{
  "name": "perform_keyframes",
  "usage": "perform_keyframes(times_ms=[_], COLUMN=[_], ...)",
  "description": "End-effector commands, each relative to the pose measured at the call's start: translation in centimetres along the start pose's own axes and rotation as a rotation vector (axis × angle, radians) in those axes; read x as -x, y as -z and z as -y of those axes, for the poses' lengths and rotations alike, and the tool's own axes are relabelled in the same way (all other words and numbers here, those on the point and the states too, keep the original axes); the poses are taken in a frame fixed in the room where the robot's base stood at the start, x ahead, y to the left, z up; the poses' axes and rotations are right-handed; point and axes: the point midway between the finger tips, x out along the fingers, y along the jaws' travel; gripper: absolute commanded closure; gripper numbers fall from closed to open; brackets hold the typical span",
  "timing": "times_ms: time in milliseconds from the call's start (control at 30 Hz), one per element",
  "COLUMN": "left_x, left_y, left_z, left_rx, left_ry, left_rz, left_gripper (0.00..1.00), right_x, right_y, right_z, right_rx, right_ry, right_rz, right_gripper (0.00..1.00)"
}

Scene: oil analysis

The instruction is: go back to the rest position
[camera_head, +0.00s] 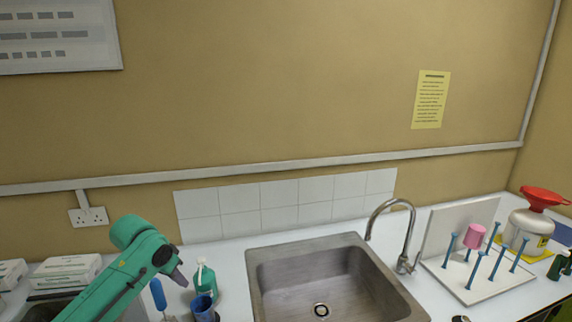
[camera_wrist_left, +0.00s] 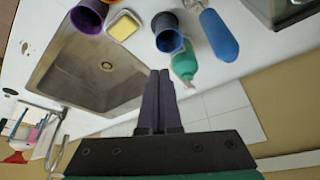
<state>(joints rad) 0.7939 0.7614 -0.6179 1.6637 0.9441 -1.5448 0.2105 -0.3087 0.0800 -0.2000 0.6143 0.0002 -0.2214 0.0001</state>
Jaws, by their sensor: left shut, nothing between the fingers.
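My left gripper (camera_head: 179,277) hangs in the air left of the sink, at the end of my green left arm. It sits up and to the left of a teal dispenser bottle (camera_head: 205,284). In the left wrist view its two dark fingers (camera_wrist_left: 160,76) are together with nothing between them. The teal bottle (camera_wrist_left: 184,63) shows just beyond the fingertips, apart from them as far as I can tell. My right gripper does not show in either view.
A blue cup (camera_head: 203,310) and a blue-handled tool (camera_head: 158,294) stand near the arm. The steel sink (camera_head: 330,280) has a tap (camera_head: 408,225). A drying rack (camera_head: 472,285) and a red-funnelled container (camera_head: 528,232) stand right. The left wrist view shows a purple cup (camera_wrist_left: 88,17) and yellow sponge (camera_wrist_left: 124,26).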

Motion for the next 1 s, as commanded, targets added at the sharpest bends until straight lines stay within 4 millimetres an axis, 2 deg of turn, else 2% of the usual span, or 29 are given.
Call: perform_keyframes(times_ms=[133,367,467,600,767,1000], left_x=[-2.0,-5.1,-6.3,-7.1,-6.8,-5.1], left_y=[-1.4,-4.9,-7.1,-11.1,-16.1,-22.9], left_z=[-2.5,-7.5,-9.9,-12.9,-14.2,-13.3], left_rx=[-0.044,-0.114,-0.132,-0.123,-0.061,0.052], left_ry=[-0.018,-0.057,-0.077,-0.095,-0.082,-0.006], left_rz=[0.01,0.011,0.005,-0.008,-0.009,0.032], left_gripper=[1.0,1.0,1.0,1.0,1.0,1.0], right_x=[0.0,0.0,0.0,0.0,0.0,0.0], right_y=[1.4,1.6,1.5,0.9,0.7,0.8], right_z=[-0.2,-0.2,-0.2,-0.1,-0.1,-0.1], right_rx=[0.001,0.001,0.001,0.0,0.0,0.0], right_ry=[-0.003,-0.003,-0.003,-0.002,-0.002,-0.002], right_rz=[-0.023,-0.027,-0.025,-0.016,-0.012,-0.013], right_gripper=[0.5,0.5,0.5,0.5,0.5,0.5])
